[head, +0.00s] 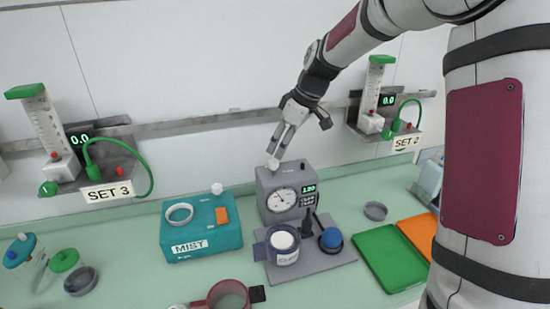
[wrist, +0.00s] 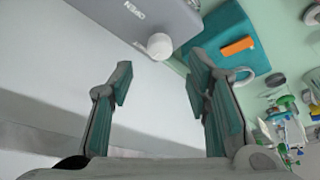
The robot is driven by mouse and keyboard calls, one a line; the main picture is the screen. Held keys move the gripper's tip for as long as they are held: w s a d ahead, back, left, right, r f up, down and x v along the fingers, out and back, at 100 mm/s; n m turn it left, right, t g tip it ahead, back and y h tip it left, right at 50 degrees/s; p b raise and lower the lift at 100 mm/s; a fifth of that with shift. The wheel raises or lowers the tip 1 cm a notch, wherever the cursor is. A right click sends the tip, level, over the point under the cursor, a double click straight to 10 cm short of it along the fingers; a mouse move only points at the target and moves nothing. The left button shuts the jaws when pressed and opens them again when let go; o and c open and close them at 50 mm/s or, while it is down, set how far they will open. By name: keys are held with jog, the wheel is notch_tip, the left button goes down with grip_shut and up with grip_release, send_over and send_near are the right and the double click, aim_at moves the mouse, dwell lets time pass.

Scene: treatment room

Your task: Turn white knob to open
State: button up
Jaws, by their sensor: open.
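The white knob (head: 272,163) sits on the top of a grey box (head: 264,186) with a round dial and a small green readout. In the wrist view the white knob (wrist: 160,46) is on the grey surface next to printed lettering that looks like OPEN. My gripper (head: 277,148) reaches down from above, just over the knob. Its two fingers (wrist: 160,66) are apart with nothing between them, and the knob lies just beyond the fingertips, apart from them.
A teal MIST box (head: 202,228) with a white ring and another white knob stands left of the grey box. Wall flow meters SET 3 (head: 106,193) and SET 2 (head: 406,142) flank the arm.

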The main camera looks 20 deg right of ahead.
aim_at(273, 162)
jog(key=x, duration=0.6)
grip_shut()
